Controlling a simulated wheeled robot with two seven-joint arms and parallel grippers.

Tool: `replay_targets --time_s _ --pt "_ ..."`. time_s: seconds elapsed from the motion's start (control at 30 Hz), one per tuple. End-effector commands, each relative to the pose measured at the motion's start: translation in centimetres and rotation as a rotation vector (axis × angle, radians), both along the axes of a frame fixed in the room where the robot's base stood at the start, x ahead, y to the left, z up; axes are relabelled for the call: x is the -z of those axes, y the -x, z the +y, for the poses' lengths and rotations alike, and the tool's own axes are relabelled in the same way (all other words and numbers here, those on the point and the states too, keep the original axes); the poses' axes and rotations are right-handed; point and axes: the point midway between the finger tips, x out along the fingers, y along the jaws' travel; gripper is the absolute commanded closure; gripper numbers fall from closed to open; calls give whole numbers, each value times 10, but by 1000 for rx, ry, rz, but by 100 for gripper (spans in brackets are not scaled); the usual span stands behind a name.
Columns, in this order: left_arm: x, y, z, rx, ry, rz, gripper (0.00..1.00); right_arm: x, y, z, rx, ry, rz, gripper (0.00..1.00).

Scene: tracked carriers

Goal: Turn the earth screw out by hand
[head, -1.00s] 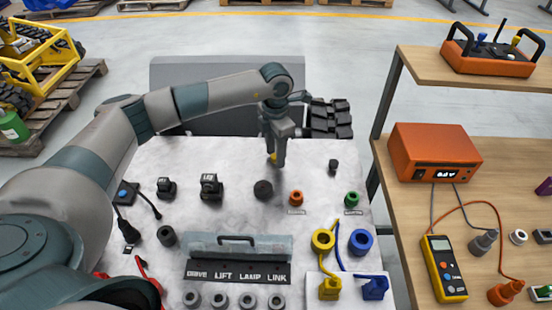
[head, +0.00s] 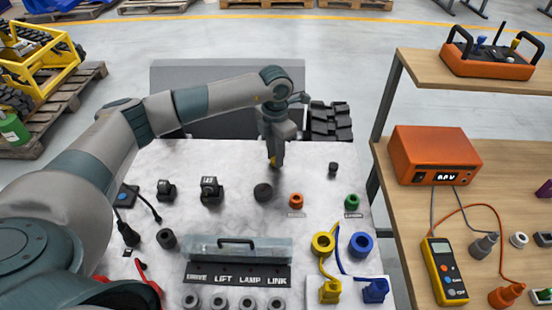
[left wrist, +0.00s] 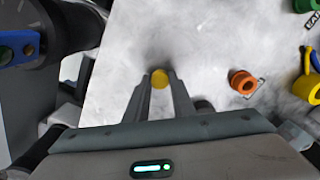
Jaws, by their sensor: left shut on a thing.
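My left gripper (head: 274,160) points down over the back of the white worktop (head: 220,160). Its fingers are closed around a small yellow round piece, which I take for the earth screw (left wrist: 160,79). In the left wrist view its round head shows between the two fingertips. In the head view only a bit of yellow shows at the tips. Whether its thread is still in the worktop is hidden. A green ring piece (head: 352,201) stands to the right by a small label, partly readable as "EAR" in the wrist view. My right gripper is not in view.
A black round knob (head: 263,191) and an orange ring (head: 296,200) stand just in front of the gripper. A grey lidded box (head: 237,248) and yellow and blue plugs (head: 375,290) lie nearer. An orange meter box (head: 435,155) is on the right bench.

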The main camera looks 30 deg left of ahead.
Motion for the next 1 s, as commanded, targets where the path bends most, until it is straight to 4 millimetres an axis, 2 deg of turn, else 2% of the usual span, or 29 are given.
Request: replay_targets --time_s 0.6,0.77,1.0 --pt "0 1 -1 -659 -2 4 94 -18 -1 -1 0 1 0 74" --pt "1 1 -1 -743 0 3 94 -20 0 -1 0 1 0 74" --pt "1 1 0 -748 -1 3 94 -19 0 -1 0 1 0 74"
